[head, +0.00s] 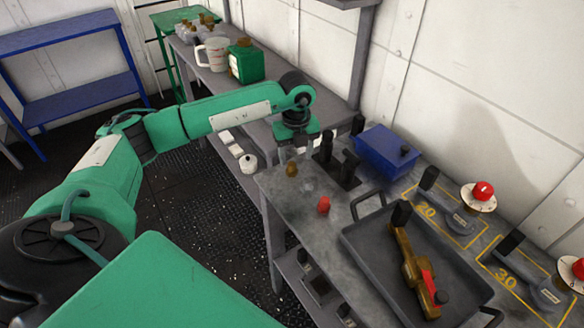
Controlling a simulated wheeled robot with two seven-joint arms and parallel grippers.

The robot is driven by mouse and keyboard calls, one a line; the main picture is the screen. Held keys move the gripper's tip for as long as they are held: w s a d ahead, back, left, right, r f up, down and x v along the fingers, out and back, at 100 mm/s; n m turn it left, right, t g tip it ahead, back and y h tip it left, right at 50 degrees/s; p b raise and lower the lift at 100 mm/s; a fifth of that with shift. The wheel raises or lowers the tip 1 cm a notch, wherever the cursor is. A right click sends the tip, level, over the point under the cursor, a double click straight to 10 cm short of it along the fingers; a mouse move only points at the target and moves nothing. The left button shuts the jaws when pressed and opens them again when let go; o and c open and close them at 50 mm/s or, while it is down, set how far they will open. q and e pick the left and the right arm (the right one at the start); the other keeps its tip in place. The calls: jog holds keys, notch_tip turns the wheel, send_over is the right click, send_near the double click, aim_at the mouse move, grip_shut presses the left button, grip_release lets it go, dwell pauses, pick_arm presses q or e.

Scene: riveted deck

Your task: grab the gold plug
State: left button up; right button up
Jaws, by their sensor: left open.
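The gold plug (291,170) is small and stands on the near left end of the grey workbench (290,200). My left gripper (296,152) hangs over that end of the bench, pointing down. It is open, and its fingers appear close above and behind the gold plug, with nothing visible between them. The exact gap to the plug is hard to tell. A red plug (323,205) stands nearer and to the right, with a faint grey piece (308,185) between the two. My right gripper is not in view.
Black upright pieces (348,168) stand right of the gripper, before a blue box (386,150). A dark tray (375,245) holds a brass valve (412,262). Red-knobbed dials (482,192) line the wall side. A green canister (246,62) and white jug (214,54) stand further back.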

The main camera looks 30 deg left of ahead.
aim_at(292, 165)
pick_arm(q)
jog(key=shift+s+a+f+p, duration=0.1)
jog(key=shift+a+f+p, duration=0.1)
jog(key=shift+f, duration=0.15)
jog(key=shift+a+f+p, duration=0.1)
jog(key=shift+f+p, duration=0.1)
jog(key=shift+f, duration=0.1)
jog(key=f, duration=0.2)
jog(key=shift+a+f+p, duration=0.3)
jog(key=shift+f+p, duration=0.05)
jog(key=shift+p, duration=0.05)
jog(key=shift+f, duration=0.65)
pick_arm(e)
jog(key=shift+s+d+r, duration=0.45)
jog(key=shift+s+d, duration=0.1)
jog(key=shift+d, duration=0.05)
pick_arm(q)
jog(key=c, duration=1.1)
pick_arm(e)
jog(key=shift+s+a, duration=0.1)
pick_arm(q)
jog(key=shift+r, duration=0.1)
